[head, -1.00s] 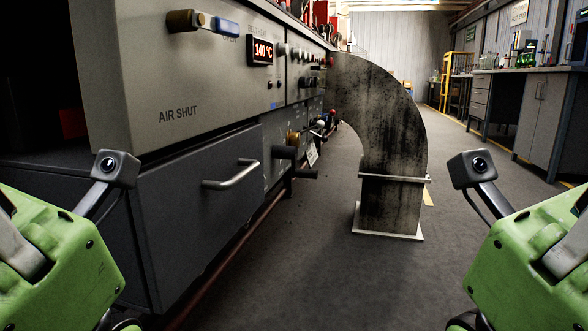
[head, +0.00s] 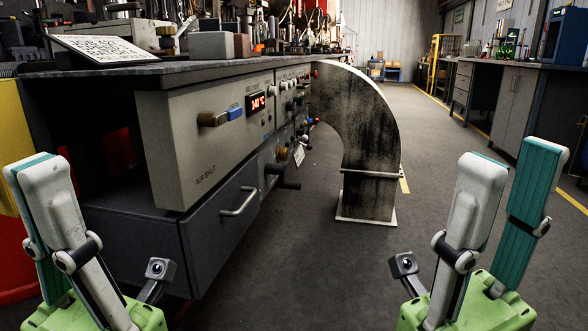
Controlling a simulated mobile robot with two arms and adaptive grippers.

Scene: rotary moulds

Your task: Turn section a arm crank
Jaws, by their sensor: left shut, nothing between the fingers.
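A dark crank handle (head: 286,184) sticks out low from the front of the grey machine (head: 172,145), just right of a drawer. A brass-coloured knob (head: 281,154) sits just above it. Any section label there is too small to read. A lever with a brass end and blue grip (head: 220,117) is higher on the panel, above the words AIR SHUT. My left gripper (head: 38,165) is shut and empty at the lower left, in front of the machine and apart from it. My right gripper (head: 518,152) is open and empty at the right, apart from everything.
The drawer handle (head: 239,201) juts out left of the crank. A curved, stained metal duct (head: 368,145) stands on the floor behind and right of it. Tools and a sign (head: 107,47) lie on the machine's top. The floor (head: 300,270) in front is clear.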

